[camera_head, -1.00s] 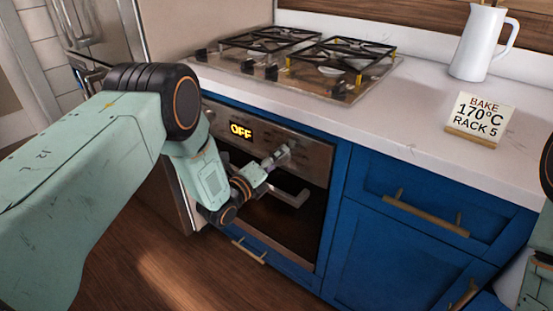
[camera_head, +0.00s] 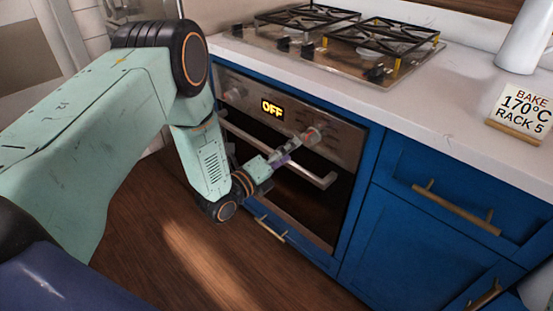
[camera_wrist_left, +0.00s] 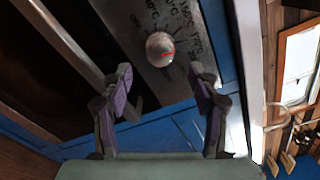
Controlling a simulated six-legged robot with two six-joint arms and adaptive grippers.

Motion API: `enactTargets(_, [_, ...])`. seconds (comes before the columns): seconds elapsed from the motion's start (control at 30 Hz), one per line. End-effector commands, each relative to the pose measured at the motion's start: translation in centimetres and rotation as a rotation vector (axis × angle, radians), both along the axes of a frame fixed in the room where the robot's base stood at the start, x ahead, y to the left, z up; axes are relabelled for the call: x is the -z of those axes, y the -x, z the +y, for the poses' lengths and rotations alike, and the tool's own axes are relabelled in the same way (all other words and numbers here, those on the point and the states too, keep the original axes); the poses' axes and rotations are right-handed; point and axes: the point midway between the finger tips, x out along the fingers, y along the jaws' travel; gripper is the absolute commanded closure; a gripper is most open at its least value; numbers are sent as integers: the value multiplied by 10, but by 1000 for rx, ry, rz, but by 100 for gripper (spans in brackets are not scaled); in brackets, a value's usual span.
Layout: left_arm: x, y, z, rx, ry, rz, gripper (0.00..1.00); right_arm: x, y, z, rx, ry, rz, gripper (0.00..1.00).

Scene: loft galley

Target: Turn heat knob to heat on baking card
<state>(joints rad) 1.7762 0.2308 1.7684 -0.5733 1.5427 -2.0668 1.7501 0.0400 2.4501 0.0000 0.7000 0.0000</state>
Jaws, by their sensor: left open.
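The heat knob (camera_head: 314,135) is on the right of the oven's control panel. In the left wrist view the knob (camera_wrist_left: 160,47) is round and pale with a red pointer mark, and temperature markings are printed around it. My left gripper (camera_head: 297,148) is at the panel; in the wrist view its two purple-padded fingers (camera_wrist_left: 160,80) are spread, with the knob ahead of and between the tips, not clasped. The oven display (camera_head: 272,107) reads OFF. The baking card (camera_head: 521,110) on the counter reads BAKE 170°C RACK 5. My right gripper is not in view.
The oven door handle (camera_head: 322,180) runs just below the panel, close to my left gripper. Another knob (camera_head: 235,93) is left of the display. A gas hob (camera_head: 330,60) is above, with a white jug (camera_head: 524,38) at the back right. Blue drawers (camera_head: 440,200) stand right of the oven.

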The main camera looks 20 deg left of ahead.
Motion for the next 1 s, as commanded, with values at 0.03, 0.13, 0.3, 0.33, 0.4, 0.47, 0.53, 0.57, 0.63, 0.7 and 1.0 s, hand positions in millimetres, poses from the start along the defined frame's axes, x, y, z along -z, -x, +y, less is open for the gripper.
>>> enactTargets(0.03, [0, 9, 4, -4, 2, 2, 39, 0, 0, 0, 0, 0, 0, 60])
enactTargets(0.13, [0, 23, 9, -3, 1, 0, 39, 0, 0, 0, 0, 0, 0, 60])
enactTargets(0.3, [0, 37, 13, 0, 0, -1, 39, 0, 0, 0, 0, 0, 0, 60])
enactTargets(0.33, [-1, 38, 14, 0, 0, -1, 39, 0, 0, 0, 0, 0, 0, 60])
enactTargets(0.4, [-1, 40, 14, 0, 1, -2, 39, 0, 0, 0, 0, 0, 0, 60])
enactTargets(0.47, [-1, 40, 14, 0, 1, -2, 39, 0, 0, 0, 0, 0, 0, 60])
enactTargets(0.53, [-1, 40, 14, 0, 1, -2, 39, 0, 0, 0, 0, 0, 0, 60])
enactTargets(0.57, [-1, 40, 14, 0, 1, -2, 39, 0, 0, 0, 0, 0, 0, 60])
enactTargets(0.63, [-1, 40, 14, 0, 1, -2, 39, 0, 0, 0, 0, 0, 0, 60])
enactTargets(0.7, [-1, 40, 14, 0, 1, -2, 39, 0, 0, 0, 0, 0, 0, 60])
enactTargets(1.0, [3, 40, 14, 0, 91, 46, 39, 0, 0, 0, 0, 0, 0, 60])
